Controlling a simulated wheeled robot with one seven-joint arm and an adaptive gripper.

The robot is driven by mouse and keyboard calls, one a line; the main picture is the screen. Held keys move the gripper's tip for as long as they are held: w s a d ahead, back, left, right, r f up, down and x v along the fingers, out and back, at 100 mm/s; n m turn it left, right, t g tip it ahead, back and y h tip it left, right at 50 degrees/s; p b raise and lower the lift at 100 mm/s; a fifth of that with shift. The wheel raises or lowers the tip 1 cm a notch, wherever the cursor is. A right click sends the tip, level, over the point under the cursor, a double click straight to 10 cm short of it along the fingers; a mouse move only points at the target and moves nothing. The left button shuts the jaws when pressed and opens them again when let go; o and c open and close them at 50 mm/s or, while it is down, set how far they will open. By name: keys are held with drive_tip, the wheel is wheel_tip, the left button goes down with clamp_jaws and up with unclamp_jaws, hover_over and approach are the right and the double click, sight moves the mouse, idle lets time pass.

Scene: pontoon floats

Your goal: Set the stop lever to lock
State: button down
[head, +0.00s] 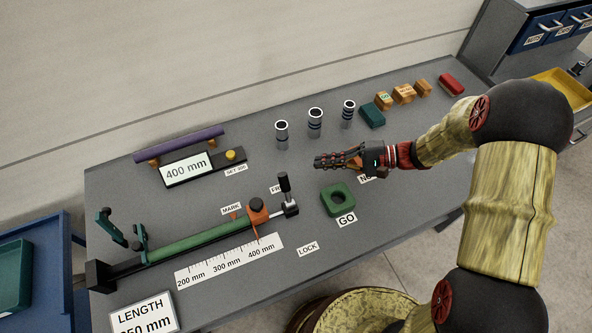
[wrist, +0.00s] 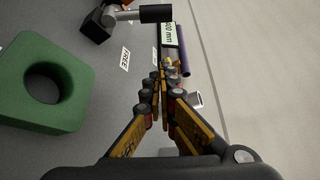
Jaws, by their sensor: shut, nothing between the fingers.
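The stop lever has a black handle (head: 285,184) on a silver arm, joined to a dark pivot block (head: 291,209) at the right end of the green rail (head: 200,240). The handle stands by the FREE label, partly covering it in the head view. The LOCK label (head: 308,248) lies bare on the bench, nearer the front. The lever handle (wrist: 156,13) and the FREE label (wrist: 124,60) also show in the wrist view. My gripper (head: 320,161) is shut and empty, to the right of the handle and apart from it.
A green block with a hole (head: 338,200) sits by the GO label, close to my gripper. Several metal cylinders (head: 315,122) stand behind. An orange stop (head: 257,213) with a black knob sits on the rail. A 400 mm display (head: 187,167) stands at back left.

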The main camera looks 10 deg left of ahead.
sight(286, 189)
drive_tip(key=b+x, duration=0.2)
drive_tip(key=x, duration=0.8)
drive_tip(key=shift+s+a+f, duration=0.1)
drive_tip(key=shift+s+a, duration=0.1)
drive_tip(key=shift+s+d+r, duration=0.35)
drive_tip(key=shift+s+r, duration=0.15)
drive_tip(key=shift+s, duration=0.1)
drive_tip(key=shift+s+d+r, duration=0.35)
drive_tip(key=shift+s+r, duration=0.15)
drive_tip(key=shift+s, duration=0.15)
drive_tip(key=shift+s+r, duration=0.15)
drive_tip(key=shift+s, duration=0.15)
